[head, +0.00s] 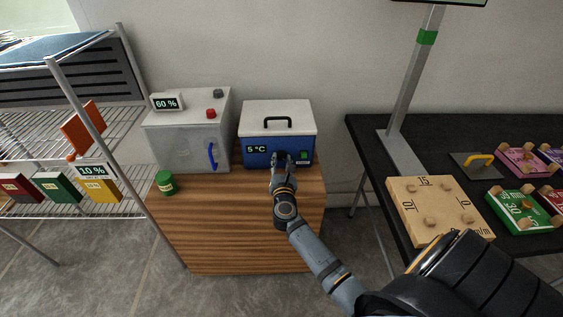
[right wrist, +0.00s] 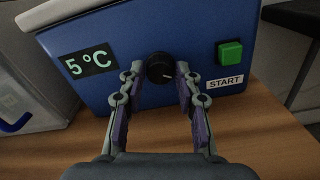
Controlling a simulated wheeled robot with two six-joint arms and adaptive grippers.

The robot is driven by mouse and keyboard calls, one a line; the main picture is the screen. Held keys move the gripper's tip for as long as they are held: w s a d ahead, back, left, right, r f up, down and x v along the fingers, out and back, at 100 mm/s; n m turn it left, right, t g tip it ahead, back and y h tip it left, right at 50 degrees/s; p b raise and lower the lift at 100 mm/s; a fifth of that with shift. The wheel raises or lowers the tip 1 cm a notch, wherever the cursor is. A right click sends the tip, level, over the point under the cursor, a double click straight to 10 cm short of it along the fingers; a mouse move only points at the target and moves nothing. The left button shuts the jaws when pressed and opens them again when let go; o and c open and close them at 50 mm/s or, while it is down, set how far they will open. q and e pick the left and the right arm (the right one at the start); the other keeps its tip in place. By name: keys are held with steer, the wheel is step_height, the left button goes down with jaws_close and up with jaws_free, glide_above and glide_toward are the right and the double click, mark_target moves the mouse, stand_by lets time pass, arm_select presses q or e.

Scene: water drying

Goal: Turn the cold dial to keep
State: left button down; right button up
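The cold dial (right wrist: 160,68) is a round black knob on the front of a blue box with a white lid (head: 276,122). In the right wrist view a pale mark shows on the dial. A display (right wrist: 88,61) left of the dial reads 5 °C. My right gripper (right wrist: 157,75) is at the dial, with one finger on each side of it and the fingers apart. A narrow gap seems to show at the left finger; I cannot tell whether the right finger touches. In the head view the gripper (head: 281,158) hides the dial. My left gripper is not in view.
A green button (right wrist: 230,53) over a START label is right of the dial. A grey box (head: 188,132) showing 60 % stands left of the blue box on the wooden cabinet (head: 235,225). A green jar (head: 165,183) stands near the cabinet's left edge. A black table (head: 375,140) is at right.

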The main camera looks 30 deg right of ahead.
jaws_close()
